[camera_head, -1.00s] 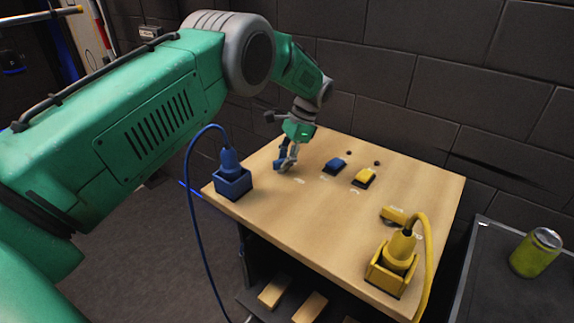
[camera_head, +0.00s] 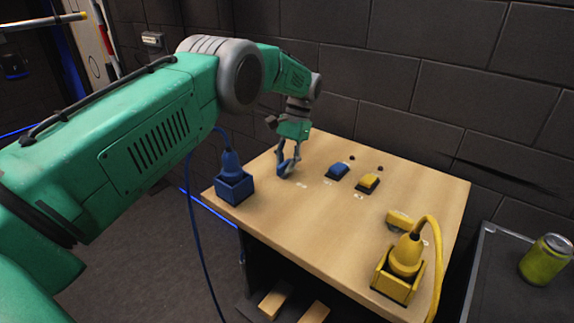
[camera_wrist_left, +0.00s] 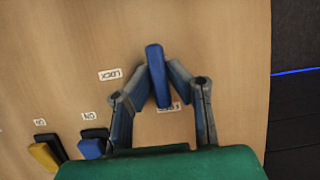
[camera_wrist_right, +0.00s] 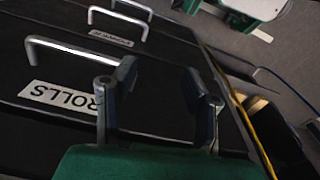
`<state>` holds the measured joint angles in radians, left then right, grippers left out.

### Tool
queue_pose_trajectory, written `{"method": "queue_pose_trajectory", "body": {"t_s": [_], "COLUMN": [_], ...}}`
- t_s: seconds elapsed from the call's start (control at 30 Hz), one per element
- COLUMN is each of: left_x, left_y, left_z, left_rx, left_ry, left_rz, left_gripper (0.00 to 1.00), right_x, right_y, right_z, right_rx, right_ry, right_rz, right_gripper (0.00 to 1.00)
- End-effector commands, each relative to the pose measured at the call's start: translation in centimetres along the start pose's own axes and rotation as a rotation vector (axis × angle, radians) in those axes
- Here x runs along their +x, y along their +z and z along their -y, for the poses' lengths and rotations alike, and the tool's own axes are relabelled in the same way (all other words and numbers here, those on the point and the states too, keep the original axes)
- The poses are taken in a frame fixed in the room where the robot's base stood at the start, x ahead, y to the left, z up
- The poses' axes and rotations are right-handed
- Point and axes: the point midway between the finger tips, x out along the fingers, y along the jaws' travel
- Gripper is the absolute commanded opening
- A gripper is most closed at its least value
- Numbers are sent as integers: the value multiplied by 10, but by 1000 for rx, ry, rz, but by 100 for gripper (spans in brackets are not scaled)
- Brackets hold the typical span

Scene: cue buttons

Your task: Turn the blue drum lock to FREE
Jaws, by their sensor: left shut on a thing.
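The blue drum lock (camera_wrist_left: 157,75) shows in the left wrist view as a narrow upright bar on the wooden top. My left gripper (camera_wrist_left: 160,78) is shut on it, one finger on each side. The bar's lower end in that view lies beside the FREE label (camera_wrist_left: 168,107). The LOCK label (camera_wrist_left: 110,74) is to the left of the bar. In the head view my left gripper (camera_head: 287,168) reaches down to the table and mostly hides the lock. My right gripper (camera_wrist_right: 163,80) is open and empty in the right wrist view.
On the table (camera_head: 310,225) are a blue switch (camera_head: 338,172), a yellow switch (camera_head: 368,183), a blue plug in its socket (camera_head: 233,185), a yellow plug in its socket (camera_head: 400,268) and a yellow block (camera_head: 399,219). A green can (camera_head: 546,259) stands at right. Drawer handles (camera_wrist_right: 75,55) are near my right gripper.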

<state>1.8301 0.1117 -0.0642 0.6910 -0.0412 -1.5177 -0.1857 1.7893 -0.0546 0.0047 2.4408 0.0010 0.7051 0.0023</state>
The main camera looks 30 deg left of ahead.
Motion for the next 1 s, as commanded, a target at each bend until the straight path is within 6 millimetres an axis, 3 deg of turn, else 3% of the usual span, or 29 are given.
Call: {"method": "queue_pose_trajectory", "body": {"t_s": [0.33, 0.37, 0.4, 0.77, 1.0], "left_x": [3, 3, 3, -1, -36], "left_y": [1, 1, 1, 1, 14], "left_z": [1, 1, 1, 0, 1], "left_rx": [-5, -5, -5, -2, -2], "left_ry": [1, 1, 1, 1, 1], "left_rz": [6, 6, 6, 2, -1], "left_gripper": [0, 20, 33, 33, 33], "right_x": [0, 0, 0, -1, -1], "right_y": [0, 0, 0, 3, 3], "right_z": [0, 0, 0, 0, 0], "right_rx": [0, 0, 0, 0, 0], "right_ry": [0, 0, 0, 0, 0], "right_rz": [0, 0, 0, -3, -4], "right_gripper": [40, 40, 40, 40, 40]}}
